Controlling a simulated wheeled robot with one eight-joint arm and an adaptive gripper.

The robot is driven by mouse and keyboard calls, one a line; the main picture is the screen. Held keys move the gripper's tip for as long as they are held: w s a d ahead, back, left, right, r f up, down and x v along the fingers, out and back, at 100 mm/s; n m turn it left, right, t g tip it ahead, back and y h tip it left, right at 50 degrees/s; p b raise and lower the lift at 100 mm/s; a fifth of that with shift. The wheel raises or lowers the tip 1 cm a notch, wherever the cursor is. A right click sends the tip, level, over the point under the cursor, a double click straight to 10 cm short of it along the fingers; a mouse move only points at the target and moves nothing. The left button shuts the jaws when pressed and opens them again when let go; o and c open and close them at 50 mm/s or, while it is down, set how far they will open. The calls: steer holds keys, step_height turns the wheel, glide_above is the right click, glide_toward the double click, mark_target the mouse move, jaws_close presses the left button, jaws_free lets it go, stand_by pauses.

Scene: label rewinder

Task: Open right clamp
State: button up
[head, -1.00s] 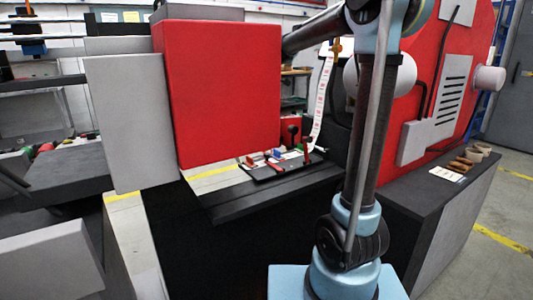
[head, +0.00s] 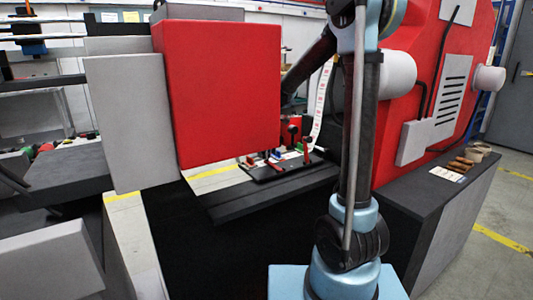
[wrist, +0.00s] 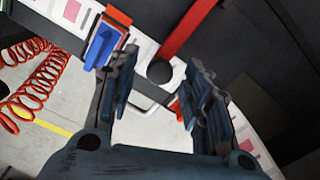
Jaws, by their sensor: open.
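In the wrist view, my gripper (wrist: 157,88) is open, with one finger on each side of a round dark knob (wrist: 159,72). The knob is at the end of a red lever (wrist: 188,28) that runs to the upper right. I see no finger closed on it. A blue and red clamp piece (wrist: 103,42) lies beyond the left finger, on the white label strip (wrist: 145,50). In the head view, small clamps with red levers (head: 305,150) stand on a dark plate (head: 268,174). The gripper is largely hidden there behind the red box. I cannot tell which lever is the right clamp.
The large red box (head: 220,95) stands close to the left of the clamps. The label strip (head: 320,105) hangs at their right. A dark ledge (head: 265,197) lies below the plate. Red coiled hoses (wrist: 40,75) show at left in the wrist view.

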steer(key=shift+f, duration=0.3)
steer(key=shift+c, duration=0.5)
steer(key=c, duration=0.9)
steer(key=shift+a, duration=0.1)
jaws_close()
steer(key=shift+s+d+r, duration=0.1)
steer(key=shift+d, duration=0.1)
